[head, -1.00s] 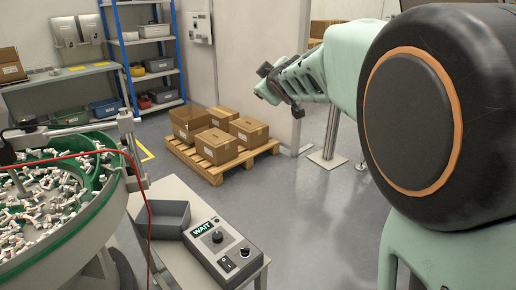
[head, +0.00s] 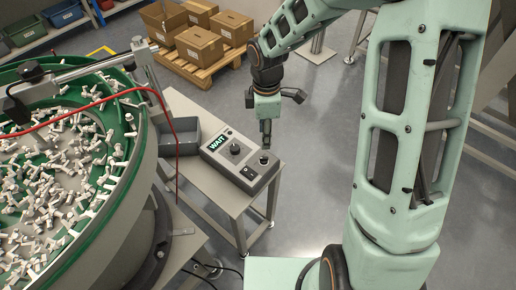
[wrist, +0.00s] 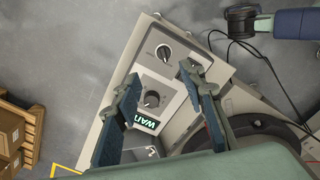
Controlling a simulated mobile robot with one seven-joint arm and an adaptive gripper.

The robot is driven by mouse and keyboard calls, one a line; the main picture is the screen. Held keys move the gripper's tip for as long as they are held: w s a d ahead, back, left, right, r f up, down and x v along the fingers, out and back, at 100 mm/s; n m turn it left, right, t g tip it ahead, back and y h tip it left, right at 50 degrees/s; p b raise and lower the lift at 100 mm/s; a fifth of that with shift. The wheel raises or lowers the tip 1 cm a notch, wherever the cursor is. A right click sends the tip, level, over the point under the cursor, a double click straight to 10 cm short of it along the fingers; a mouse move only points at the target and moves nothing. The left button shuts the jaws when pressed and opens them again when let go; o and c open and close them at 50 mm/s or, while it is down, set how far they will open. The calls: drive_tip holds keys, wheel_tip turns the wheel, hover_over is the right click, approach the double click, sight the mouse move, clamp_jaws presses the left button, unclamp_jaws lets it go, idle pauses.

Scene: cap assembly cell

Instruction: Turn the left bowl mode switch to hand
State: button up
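A grey control box (head: 240,160) with a lit WAIT display (head: 218,143) sits on a small stand. It carries a large black knob (head: 235,149) beside the display, a smaller dark knob (head: 264,158) near the right end and a black rocker (head: 249,172). The labels are too small to read, so I cannot tell which knob is the mode switch. My gripper (head: 265,138) points down over the box's right end. In the wrist view my gripper (wrist: 158,74) is open and empty, with the large knob (wrist: 152,99) and small knob (wrist: 163,52) showing between and beyond the fingers.
A grey bin (head: 184,135) stands on the stand (head: 228,207) beside the box. The green-rimmed feeder bowl (head: 145,150) full of white parts is at left, with a red cable (head: 165,108) hanging across. A pallet with cartons (head: 199,46) is behind.

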sight(264, 158)
drive_tip(key=f, duration=0.3)
drive_tip(key=f+b, duration=0.1)
drive_tip(key=f, duration=0.7)
drive_tip(key=shift+s+b, duration=0.25)
drive_tip(key=shift+b, duration=0.05)
drive_tip(key=shift+c, duration=0.6)
clamp_jaws()
